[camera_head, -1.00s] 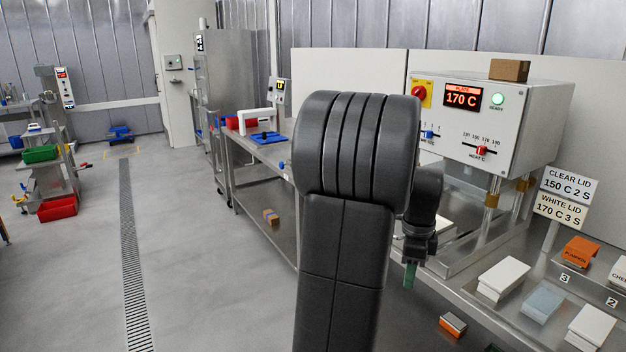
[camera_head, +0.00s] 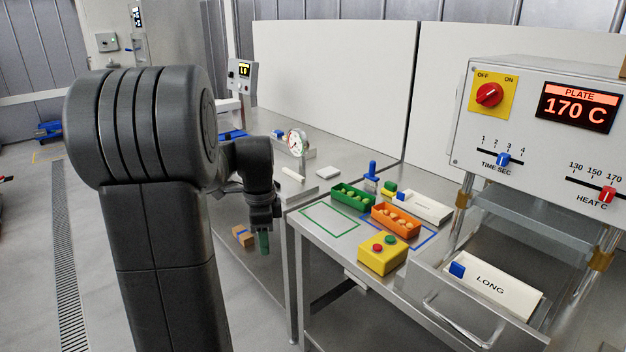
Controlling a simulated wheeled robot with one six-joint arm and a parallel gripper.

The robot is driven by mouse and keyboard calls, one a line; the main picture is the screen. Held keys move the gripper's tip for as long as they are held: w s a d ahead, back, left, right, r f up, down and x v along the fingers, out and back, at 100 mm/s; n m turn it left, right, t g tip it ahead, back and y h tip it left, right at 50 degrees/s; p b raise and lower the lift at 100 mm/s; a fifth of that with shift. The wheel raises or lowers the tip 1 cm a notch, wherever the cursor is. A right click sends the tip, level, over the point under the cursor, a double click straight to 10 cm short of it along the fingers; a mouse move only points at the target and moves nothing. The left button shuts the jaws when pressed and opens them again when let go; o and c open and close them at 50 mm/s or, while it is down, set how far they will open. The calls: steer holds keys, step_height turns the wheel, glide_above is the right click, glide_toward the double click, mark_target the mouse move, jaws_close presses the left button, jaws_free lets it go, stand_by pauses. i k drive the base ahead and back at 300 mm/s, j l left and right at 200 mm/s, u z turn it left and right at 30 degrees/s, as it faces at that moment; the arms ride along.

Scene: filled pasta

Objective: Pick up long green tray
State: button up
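A long green tray (camera_head: 349,204) stands on the steel table, with several pale rounded pieces inside. It lies just beyond a green outlined rectangle and left of an orange tray (camera_head: 391,225). My gripper (camera_head: 264,242) hangs pointing down to the left of the tray, apart from it, in front of the table's left part. Its tip is green and small; I cannot tell whether this is a finger or something held, nor whether the gripper is open.
A yellow box (camera_head: 382,256) with red and green buttons sits at the table's front edge. A white block marked LONG (camera_head: 496,290) lies in the press drawer, right. A dial gauge (camera_head: 297,143) and blue-handled tool (camera_head: 371,177) stand behind. The green outlined area (camera_head: 330,221) is clear.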

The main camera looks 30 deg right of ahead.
mark_target(361, 201)
steer(key=i+j+z, duration=0.2)
steer(key=i, duration=0.45)
steer(key=i+j+z, duration=0.2)
steer(key=i, duration=0.5)
steer(key=i+l+z, duration=0.2)
steer(key=z, duration=0.25)
steer(key=i+z, duration=0.7)
steer(key=z, duration=0.25)
